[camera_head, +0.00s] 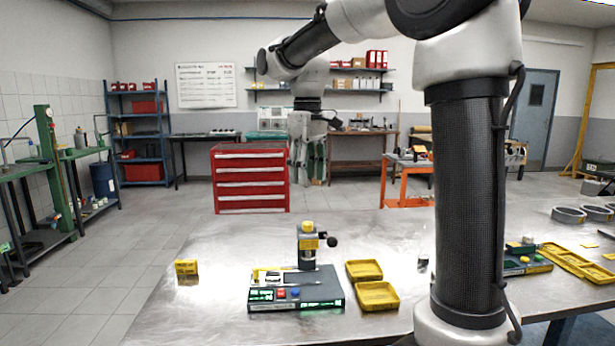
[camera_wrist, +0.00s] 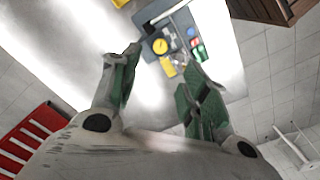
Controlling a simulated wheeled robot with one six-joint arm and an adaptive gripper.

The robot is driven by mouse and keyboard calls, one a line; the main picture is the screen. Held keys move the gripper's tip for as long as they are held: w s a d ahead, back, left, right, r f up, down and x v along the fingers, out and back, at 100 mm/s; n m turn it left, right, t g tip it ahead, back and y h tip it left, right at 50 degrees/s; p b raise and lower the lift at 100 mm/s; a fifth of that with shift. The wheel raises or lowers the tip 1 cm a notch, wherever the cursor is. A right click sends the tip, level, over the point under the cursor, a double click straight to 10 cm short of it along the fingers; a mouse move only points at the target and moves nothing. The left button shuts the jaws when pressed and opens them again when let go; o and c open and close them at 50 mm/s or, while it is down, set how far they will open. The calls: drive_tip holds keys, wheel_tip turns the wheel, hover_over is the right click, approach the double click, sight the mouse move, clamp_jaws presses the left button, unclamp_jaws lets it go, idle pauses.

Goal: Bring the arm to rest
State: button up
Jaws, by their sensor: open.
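My gripper (camera_head: 308,160) hangs from my arm above the far side of the metal table (camera_head: 215,255), pointing down. In the wrist view my gripper (camera_wrist: 160,88) has its two green-padded fingers apart with nothing between them. Past the fingertips in that view lies the dark test device (camera_wrist: 182,32) with a yellow round part on it. In the head view the device (camera_head: 320,295) stands on the table below and in front of my gripper, clear of it. My arm is raised and bent above the table.
Two yellow trays (camera_head: 377,296) sit right of the device, and a small yellow sign (camera_head: 187,267) stands to its left. More yellow trays (camera_head: 570,261) and metal rings (camera_head: 568,214) lie at the right. A red drawer cabinet (camera_head: 250,178) stands behind the table.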

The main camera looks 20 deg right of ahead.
drive_tip(key=s+d+f+m+t, duration=0.1)
drive_tip(key=s+d+f, duration=0.1)
drive_tip(key=s, duration=0.5)
drive_tip(key=s+d+f+m+t, duration=0.2)
drive_tip(key=s+f, duration=0.1)
drive_tip(key=s, duration=0.5)
drive_tip(key=s+d+f+m+t, duration=0.1)
drive_tip(key=s+d+f, duration=0.1)
drive_tip(key=s, duration=0.6)
drive_tip(key=shift+s+d+f+m, duration=0.3)
drive_tip(key=shift+f+m, duration=0.1)
drive_tip(key=shift+f, duration=0.3)
